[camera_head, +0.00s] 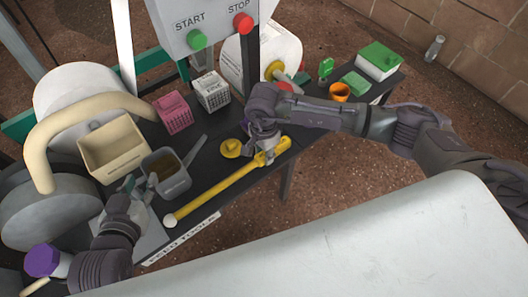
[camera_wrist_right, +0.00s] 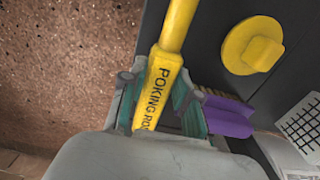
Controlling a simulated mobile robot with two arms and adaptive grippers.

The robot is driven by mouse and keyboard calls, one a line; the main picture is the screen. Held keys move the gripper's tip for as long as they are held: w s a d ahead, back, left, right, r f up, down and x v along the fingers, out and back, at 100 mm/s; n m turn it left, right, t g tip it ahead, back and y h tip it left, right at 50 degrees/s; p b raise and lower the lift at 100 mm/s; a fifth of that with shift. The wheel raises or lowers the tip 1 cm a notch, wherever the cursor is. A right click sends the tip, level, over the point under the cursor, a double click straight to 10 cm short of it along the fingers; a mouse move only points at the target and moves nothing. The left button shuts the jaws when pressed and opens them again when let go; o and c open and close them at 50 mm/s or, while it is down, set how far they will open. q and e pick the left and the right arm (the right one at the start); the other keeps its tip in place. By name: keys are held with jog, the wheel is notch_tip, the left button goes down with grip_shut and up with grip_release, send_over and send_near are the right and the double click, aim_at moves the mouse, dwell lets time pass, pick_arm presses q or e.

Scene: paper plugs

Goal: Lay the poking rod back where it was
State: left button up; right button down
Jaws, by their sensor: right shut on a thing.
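The yellow poking rod (camera_head: 215,189) runs diagonally along the front of the dark table (camera_head: 213,163), its pale round end towards the lower left. The right gripper (camera_head: 262,152) is shut on the rod near its upper-right end. In the right wrist view the gripper (camera_wrist_right: 160,100) has its fingers on both sides of the rod's lettered part (camera_wrist_right: 159,92). The rod is at or just above the tabletop; I cannot tell if it touches. A white label strip (camera_head: 182,238) lies along the table's front edge. The left gripper (camera_head: 127,194) is beside a grey container; its fingers are unclear.
The grey container (camera_head: 168,176) and beige bin (camera_head: 113,149) stand left. A yellow knobbed disc (camera_head: 231,148) is just behind the rod. A purple brush (camera_wrist_right: 228,117) is close beside the right fingers. Pink (camera_head: 173,112) and white (camera_head: 211,91) baskets stand behind.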

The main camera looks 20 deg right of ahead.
jog(key=shift+f+b, duration=0.6)
jog(key=shift+f, duration=0.2)
pick_arm(q)
notch_tip(320, 180, up, 6)
jog(key=w+d+t+h, duration=0.1)
jog(key=w+t, duration=0.1)
jog(key=t, duration=0.2)
jog(key=shift+w+d+r, duration=0.15)
jog(key=shift+r, duration=0.05)
pick_arm(e)
jog(key=shift+f, duration=0.1)
jog(key=c, duration=0.8)
grip_release()
jog(key=shift+o, duration=0.2)
notch_tip(320, 180, up, 12)
pick_arm(q)
jog(key=shift+f, duration=0.1)
